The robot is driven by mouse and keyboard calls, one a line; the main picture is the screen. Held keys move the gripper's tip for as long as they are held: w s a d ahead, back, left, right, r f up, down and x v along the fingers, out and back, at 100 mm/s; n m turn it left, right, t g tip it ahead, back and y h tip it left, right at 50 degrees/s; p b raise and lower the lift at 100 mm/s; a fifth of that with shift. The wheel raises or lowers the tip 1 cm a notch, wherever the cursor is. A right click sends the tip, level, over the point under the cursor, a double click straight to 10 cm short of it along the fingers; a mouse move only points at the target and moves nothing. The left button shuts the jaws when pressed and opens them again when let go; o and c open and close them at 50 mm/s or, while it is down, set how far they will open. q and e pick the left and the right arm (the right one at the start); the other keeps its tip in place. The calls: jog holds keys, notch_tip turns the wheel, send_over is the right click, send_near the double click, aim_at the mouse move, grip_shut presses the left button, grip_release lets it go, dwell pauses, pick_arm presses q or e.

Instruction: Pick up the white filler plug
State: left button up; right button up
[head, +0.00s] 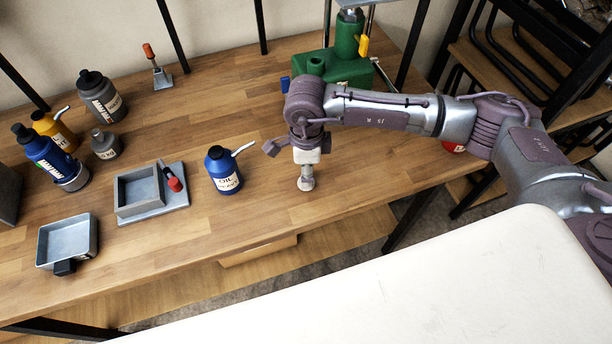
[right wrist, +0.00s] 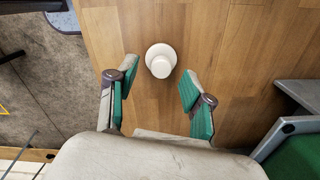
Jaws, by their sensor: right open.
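The white filler plug (right wrist: 161,60) stands on the wooden workbench (right wrist: 215,110), seen from above in the right wrist view as a round knob on a wider round base. In the head view the plug (head: 306,183) shows small, near the bench's front edge, just under my right gripper (head: 296,150). In the right wrist view my right gripper (right wrist: 157,82) is open, with green-padded fingers apart on either side. The plug shows between and just past the fingertips, and nothing is held. My left gripper is not in view.
A blue oil can (head: 223,170) stands left of the plug. A grey tray with a red-handled tool (head: 150,192), bottles and another tray (head: 68,240) are farther left. A green jack (head: 335,65) stands behind the gripper. A white padded surface (head: 430,295) fills the front right.

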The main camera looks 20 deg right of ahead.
notch_tip(320, 180, down, 2)
jog(key=shift+f, duration=0.15)
jog(key=shift+w+f+p, duration=0.1)
jog(key=shift+f+p, duration=0.15)
jog(key=shift+p, duration=0.05)
jog(key=shift+f, duration=0.1)
grip_shut()
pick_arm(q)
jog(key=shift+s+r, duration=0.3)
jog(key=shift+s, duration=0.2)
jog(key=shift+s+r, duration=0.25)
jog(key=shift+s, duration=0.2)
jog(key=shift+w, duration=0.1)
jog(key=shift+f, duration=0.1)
